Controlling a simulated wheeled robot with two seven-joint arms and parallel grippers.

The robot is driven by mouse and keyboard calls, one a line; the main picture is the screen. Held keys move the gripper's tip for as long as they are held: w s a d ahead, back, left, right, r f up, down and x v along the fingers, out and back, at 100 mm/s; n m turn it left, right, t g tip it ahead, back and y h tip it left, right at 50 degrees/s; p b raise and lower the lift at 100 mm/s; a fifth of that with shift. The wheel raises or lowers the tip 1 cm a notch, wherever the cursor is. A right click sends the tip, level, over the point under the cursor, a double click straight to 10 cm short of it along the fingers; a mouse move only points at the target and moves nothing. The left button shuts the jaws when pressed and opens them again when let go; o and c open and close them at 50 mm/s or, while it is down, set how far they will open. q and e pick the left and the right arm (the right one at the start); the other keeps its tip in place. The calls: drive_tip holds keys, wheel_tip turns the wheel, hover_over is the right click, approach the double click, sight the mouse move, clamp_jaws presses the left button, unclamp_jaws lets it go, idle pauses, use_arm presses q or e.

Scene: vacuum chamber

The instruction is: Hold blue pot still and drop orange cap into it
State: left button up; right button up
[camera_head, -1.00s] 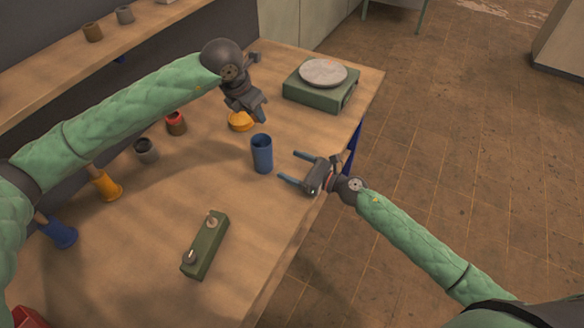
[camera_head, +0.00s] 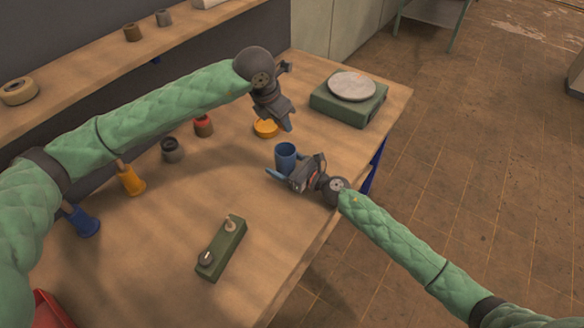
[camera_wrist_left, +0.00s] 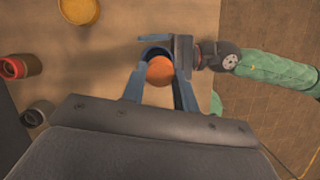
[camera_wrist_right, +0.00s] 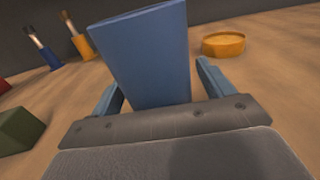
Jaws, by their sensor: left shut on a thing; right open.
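The blue pot (camera_head: 286,150) stands upright on the table, its open mouth facing up. It also shows in the right wrist view (camera_wrist_right: 145,60), between the spread fingers of my right gripper (camera_wrist_right: 160,92), which is open around it with a gap on the right side. In the left wrist view, my left gripper (camera_wrist_left: 160,85) is shut on the round orange cap (camera_wrist_left: 160,71). The cap is in line with the mouth of the pot in that view; its height over the rim is hard to tell. The head view hides the cap behind the left fingers.
A yellow-orange dish (camera_head: 265,128) lies just behind the pot. A green scale (camera_head: 349,103) stands at the back right. Red (camera_head: 203,126) and grey (camera_head: 172,150) pots stand to the left. A green block with knobs (camera_head: 221,248) lies in front. The table's right edge is close.

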drive_tip(key=shift+w+a, duration=0.2)
drive_tip(key=shift+a, duration=0.1)
drive_tip(key=c, duration=1.1)
use_arm(q)
wheel_tip(320, 180, down, 7)
drive_tip(key=g+y, duration=0.2)
drive_tip(key=y, duration=0.1)
drive_tip(key=shift+w+d+g, duration=0.3)
drive_tip(key=shift+w+d, duration=0.05)
drive_tip(key=shift+d, duration=0.05)
